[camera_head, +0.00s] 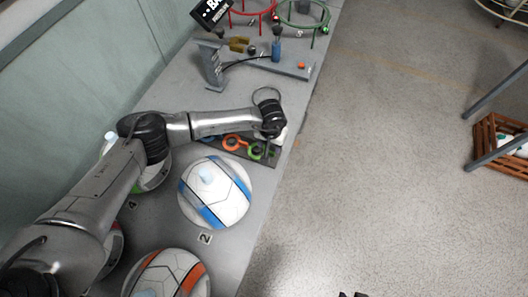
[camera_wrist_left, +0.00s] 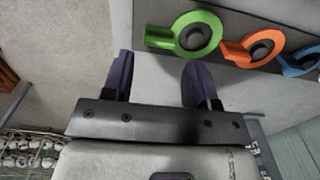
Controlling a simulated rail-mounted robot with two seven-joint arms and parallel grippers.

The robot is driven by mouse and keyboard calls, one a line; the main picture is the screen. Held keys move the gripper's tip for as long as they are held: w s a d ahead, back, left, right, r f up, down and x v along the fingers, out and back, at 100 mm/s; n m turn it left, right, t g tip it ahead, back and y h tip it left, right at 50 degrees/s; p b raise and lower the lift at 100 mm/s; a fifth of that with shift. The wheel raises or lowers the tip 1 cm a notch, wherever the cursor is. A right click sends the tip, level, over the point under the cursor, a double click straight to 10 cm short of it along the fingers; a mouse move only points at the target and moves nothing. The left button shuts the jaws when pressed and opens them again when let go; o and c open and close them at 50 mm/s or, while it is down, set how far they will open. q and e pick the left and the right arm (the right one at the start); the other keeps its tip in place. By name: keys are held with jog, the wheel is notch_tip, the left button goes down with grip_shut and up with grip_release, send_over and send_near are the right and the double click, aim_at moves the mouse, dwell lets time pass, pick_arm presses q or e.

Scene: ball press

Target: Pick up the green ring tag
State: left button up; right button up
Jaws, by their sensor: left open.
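The green ring tag (camera_wrist_left: 216,36) lies at the left end of a dark strip in the left wrist view, its tab to the left. It also shows in the head view (camera_head: 255,153), close to my left gripper. My left gripper (camera_wrist_left: 160,78) is open and empty, with its purple fingers apart. The ring lies just beyond the fingertips, nearer the right finger, and I see no contact. In the head view the left fingers are mostly hidden by the wrist. A small dark tip at the bottom edge of the head view may be my right gripper; its jaws cannot be made out.
An orange tag (camera_wrist_left: 240,53) and a blue tag (camera_wrist_left: 296,65) lie beside the green one on the dark strip (camera_head: 263,161). A white-blue ball (camera_head: 222,207) and other balls stand nearby on the bench. A grey press-like fixture (camera_head: 211,65) stands farther back.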

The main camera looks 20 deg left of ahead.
pick_arm(q)
jog(key=shift+w+f+b, duration=0.1)
jog(key=shift+f+b, duration=0.3)
jog(key=shift+f, duration=2.5)
jog(key=c, duration=0.7)
jog(key=shift+r, duration=0.1)
